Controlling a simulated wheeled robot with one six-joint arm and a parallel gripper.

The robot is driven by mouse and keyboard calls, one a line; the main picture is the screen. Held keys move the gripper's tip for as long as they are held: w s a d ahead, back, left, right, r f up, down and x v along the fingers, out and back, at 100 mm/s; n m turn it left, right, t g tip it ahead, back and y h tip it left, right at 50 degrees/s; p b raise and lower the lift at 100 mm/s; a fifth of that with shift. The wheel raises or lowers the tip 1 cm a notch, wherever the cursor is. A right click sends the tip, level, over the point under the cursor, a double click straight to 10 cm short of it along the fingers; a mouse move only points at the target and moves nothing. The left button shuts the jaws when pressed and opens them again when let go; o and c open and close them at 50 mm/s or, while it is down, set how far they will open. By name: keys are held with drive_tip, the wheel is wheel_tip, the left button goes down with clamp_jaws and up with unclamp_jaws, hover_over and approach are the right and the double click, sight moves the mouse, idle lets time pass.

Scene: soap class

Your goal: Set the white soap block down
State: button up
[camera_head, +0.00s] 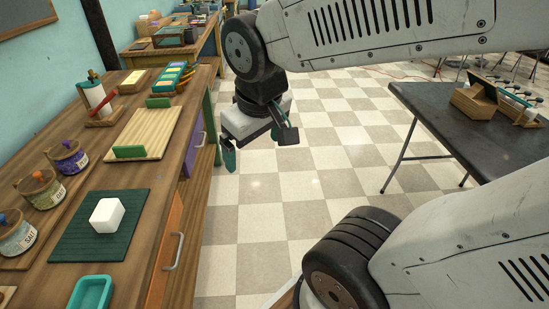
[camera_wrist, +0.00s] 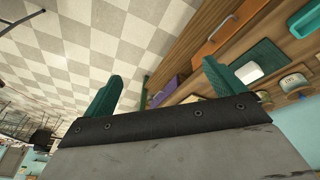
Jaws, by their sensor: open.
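The white soap block (camera_head: 107,214) rests on a dark green ribbed mat (camera_head: 75,243) on the wooden counter at the left. In the wrist view the soap block (camera_wrist: 248,72) also shows on the mat (camera_wrist: 268,54), beyond one finger. My gripper (camera_head: 255,150) is over the checkered floor, to the right of the counter and apart from the soap. In the wrist view my gripper (camera_wrist: 160,88) has its two green fingers wide apart with nothing between them.
Labelled jars (camera_head: 40,190) stand left of the mat. A teal tray (camera_head: 92,293) lies in front of it, and a wooden board (camera_head: 150,130) lies behind it. A dark table (camera_head: 470,125) stands at the right. The floor between is clear.

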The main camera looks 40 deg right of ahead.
drive_tip(key=s+a+r+g+y, duration=0.1)
drive_tip(key=s+g, duration=0.1)
drive_tip(key=s, duration=0.5)
drive_tip(key=shift+s+a+r, duration=0.25)
drive_tip(key=shift+a+r, duration=0.15)
idle(0.5)
